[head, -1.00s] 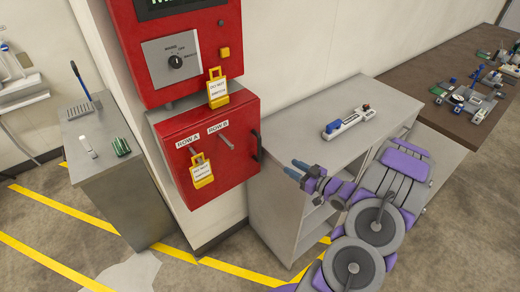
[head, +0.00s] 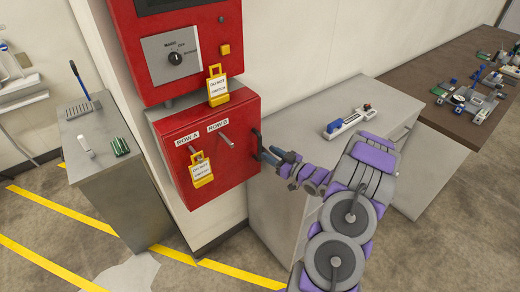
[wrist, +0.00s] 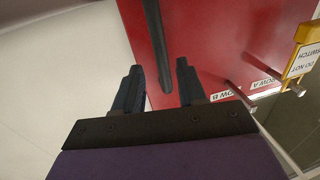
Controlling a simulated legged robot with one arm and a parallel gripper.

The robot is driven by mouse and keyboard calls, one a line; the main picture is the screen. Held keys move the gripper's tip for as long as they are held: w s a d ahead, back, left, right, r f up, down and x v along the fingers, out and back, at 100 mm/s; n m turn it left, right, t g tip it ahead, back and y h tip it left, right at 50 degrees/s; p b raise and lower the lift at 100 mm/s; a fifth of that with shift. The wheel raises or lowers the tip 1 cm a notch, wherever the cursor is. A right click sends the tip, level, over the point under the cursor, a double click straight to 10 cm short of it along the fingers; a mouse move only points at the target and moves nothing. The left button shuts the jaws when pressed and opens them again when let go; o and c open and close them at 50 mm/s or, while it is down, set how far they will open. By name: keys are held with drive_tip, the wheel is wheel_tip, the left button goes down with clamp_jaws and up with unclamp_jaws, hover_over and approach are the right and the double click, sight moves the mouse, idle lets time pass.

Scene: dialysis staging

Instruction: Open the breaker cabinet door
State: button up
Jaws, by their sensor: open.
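The red breaker cabinet (head: 222,165) is on the wall column, its front door shut. A dark vertical handle (head: 256,144) is at the door's right edge. My gripper (head: 269,154) is at the handle, its blue-grey fingers pointing at it. In the wrist view the open fingers (wrist: 160,85) stand apart, with the dark handle (wrist: 156,45) running between them against the red door (wrist: 205,40). I cannot tell whether a finger touches the handle. Two lever switches marked ROW A and ROW B are on the door, and a yellow "do not switch" tag (head: 201,170) hangs at ROW A.
A red control panel (head: 180,50) with a knob is above the cabinet, with another yellow tag (head: 217,86). A grey shelf unit (head: 300,130) carrying a white device (head: 349,121) stands right of the cabinet. A grey stand (head: 105,165) is at left. A brown table (head: 450,105) is at far right.

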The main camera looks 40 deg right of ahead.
sight(260, 147)
drive_tip(key=shift+b+x, duration=0.45)
drive_tip(key=shift+x, duration=2.55)
drive_tip(key=shift+c, duration=0.2)
clamp_jaws()
